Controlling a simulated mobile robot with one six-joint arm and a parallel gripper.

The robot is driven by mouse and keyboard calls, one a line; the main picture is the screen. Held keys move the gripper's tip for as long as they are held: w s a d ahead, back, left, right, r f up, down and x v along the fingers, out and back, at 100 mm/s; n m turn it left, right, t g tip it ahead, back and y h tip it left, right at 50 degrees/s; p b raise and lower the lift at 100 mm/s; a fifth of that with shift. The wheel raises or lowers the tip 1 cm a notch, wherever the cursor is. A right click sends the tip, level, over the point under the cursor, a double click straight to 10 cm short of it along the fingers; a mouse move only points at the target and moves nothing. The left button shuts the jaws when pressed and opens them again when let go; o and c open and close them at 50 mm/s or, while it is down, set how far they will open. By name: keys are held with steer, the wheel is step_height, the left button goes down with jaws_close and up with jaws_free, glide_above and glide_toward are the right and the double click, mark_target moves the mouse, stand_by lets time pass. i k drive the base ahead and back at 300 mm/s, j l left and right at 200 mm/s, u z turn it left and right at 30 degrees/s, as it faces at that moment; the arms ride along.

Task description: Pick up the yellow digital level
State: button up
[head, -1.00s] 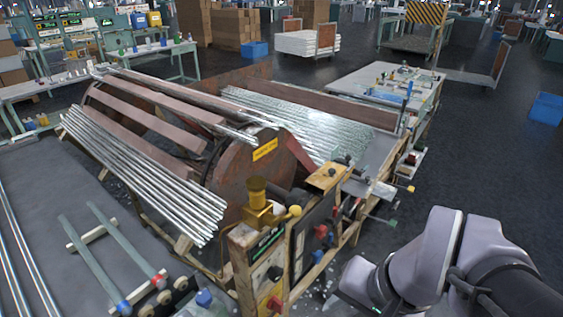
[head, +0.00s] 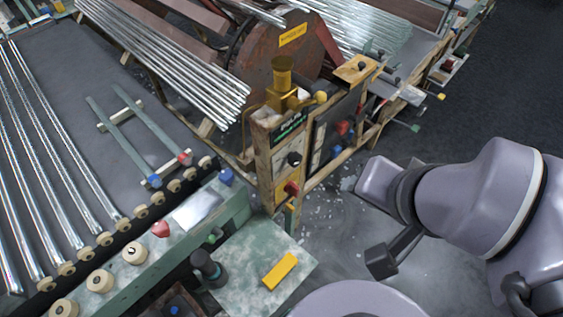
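A small yellow bar (head: 280,270), which looks like the yellow digital level, lies flat on the pale green worn tabletop (head: 240,294) at the lower middle of the head view. It lies at a slant, and nothing covers it. My arm comes in from the right. The dark block at its end, which seems to be my gripper (head: 382,262), is to the right of the bar and apart from it in the picture. Its fingers cannot be made out, so its opening is unclear.
A dark knob-topped fitting (head: 207,268) stands left of the yellow bar. A wooden control post (head: 265,165) with a brass fitting rises behind it. Bare floor (head: 462,118) lies at the upper right.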

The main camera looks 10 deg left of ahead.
mark_target(280, 272)
steer(key=k+u, duration=0.25)
steer(key=u, duration=0.15)
steer(key=k+j+u, duration=0.2)
steer(key=u, duration=0.15)
